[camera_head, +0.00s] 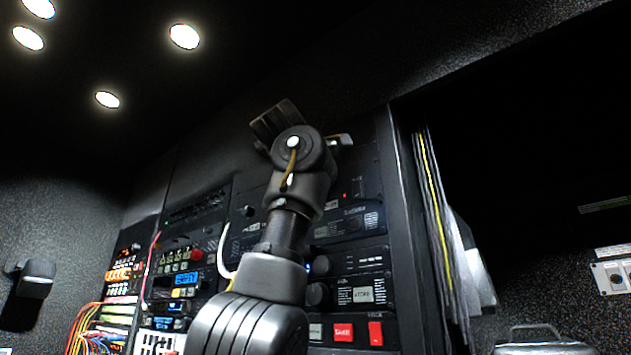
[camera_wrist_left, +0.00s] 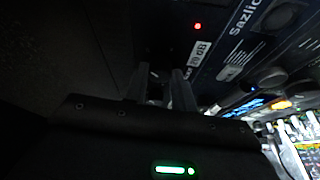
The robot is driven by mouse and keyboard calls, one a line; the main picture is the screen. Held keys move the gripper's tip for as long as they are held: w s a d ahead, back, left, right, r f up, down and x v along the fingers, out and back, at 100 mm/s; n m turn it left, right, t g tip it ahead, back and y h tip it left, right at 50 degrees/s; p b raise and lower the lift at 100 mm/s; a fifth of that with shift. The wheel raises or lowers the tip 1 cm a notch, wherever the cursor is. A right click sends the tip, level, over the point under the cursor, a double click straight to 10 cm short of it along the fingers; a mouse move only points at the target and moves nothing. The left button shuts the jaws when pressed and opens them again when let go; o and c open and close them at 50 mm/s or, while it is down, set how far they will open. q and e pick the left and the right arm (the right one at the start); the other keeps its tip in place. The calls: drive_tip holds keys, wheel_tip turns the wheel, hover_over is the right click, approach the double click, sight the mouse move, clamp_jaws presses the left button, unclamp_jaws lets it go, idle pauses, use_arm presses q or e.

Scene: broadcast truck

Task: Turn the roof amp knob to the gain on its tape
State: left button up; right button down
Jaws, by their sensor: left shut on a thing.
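My left gripper (camera_wrist_left: 160,74) reaches up to a dark rack panel in the left wrist view, its two fingers on either side of a dark knob. The knob is mostly hidden between the fingers, so I cannot read its pointer. Just right of the fingers is a white tape label (camera_wrist_left: 201,55) marked in dB; its number is hard to read. A red light (camera_wrist_left: 197,26) glows above the label. In the head view my left arm rises in front of the rack and hides the knob. My right gripper is out of view.
Below in the rack are units with large dark knobs (camera_head: 317,294), red buttons (camera_head: 343,332) and a blue display (camera_head: 186,279). Coloured cables (camera_head: 85,325) hang at lower left. A dark opening with hanging sheets (camera_head: 470,260) is right of the rack.

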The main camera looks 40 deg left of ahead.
use_arm(q)
drive_tip(key=o, duration=1)
drive_tip(key=b+v, duration=0.5)
drive_tip(key=v, duration=0.5)
drive_tip(key=shift+s+d, duration=0.15)
drive_tip(key=shift+s, duration=0.2)
drive_tip(key=shift+w, duration=0.1)
